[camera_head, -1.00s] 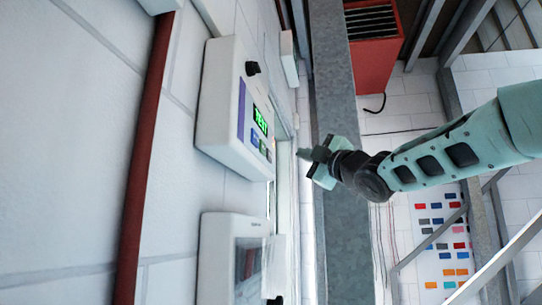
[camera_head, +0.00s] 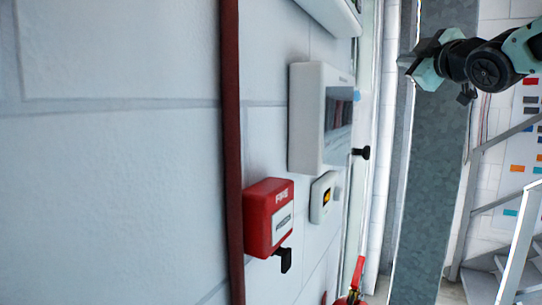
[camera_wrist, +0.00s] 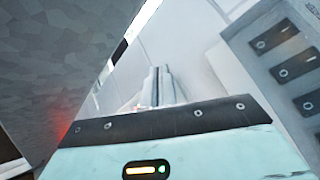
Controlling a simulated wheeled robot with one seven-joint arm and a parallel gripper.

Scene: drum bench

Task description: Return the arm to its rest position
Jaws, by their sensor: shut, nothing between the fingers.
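My gripper (camera_head: 406,62) is at the upper right of the head view, at the end of my teal and black arm. It points left, in front of a grey metal post, and holds nothing. In the wrist view its two fingers (camera_wrist: 157,86) lie side by side, closed together, beyond the teal and black gripper body. Most of my arm is cut off by the right edge of the head view.
A white box with a dark window (camera_head: 306,118), a red FIRE box (camera_head: 262,218) and a small white unit (camera_head: 319,198) are on the wall. The grey post (camera_head: 436,170) is close to my gripper. A red extinguisher (camera_head: 355,280) is low down. Metal stairs (camera_head: 518,245) stand right.

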